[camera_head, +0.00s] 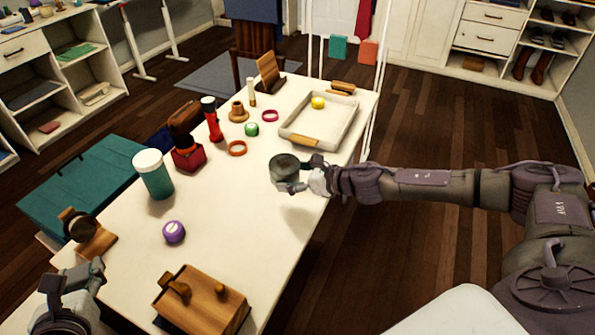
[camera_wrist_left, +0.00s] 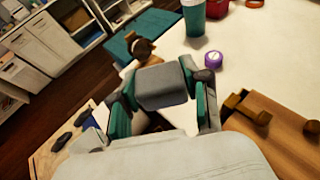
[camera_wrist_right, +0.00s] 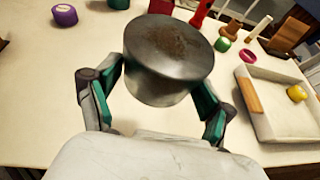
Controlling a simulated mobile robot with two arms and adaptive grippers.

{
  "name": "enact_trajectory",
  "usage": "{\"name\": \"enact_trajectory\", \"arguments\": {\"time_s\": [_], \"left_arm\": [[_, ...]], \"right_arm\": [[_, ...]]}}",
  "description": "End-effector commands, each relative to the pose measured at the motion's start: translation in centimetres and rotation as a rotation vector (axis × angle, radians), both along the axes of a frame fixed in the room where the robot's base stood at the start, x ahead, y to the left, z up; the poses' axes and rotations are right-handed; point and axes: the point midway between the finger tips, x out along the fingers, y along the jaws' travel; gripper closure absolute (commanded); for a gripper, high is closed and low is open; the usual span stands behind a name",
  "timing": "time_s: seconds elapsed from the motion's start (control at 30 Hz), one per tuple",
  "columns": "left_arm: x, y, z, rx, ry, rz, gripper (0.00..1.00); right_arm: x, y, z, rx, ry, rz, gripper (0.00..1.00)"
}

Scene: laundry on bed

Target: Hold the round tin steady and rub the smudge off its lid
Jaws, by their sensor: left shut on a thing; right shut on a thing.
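The round tin (camera_head: 284,172) is dark grey metal and is held above the table's right edge. In the right wrist view the tin (camera_wrist_right: 165,85) shows a brown smudge (camera_wrist_right: 172,38) on its lid, which faces up. My right gripper (camera_head: 292,178) is shut on the tin's sides. My left gripper (camera_head: 78,283) is at the lower left of the head view, far from the tin. In the left wrist view it is shut on a grey block-like pad (camera_wrist_left: 163,86). The pad is hard to make out in the head view.
The table's middle is clear.

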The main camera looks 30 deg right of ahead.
Motion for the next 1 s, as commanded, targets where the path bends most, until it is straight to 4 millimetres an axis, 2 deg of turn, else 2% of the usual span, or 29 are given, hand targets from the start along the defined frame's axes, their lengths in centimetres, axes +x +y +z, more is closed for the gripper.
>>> {"name": "enact_trajectory", "arguments": {"time_s": [1.0], "left_arm": [[0.0, 0.0, 5.1, 0.0, 0.0, 0.0, 0.71]], "right_arm": [[0.0, 8.3, 0.2, 0.0, 0.0, 0.001, 0.55]]}}
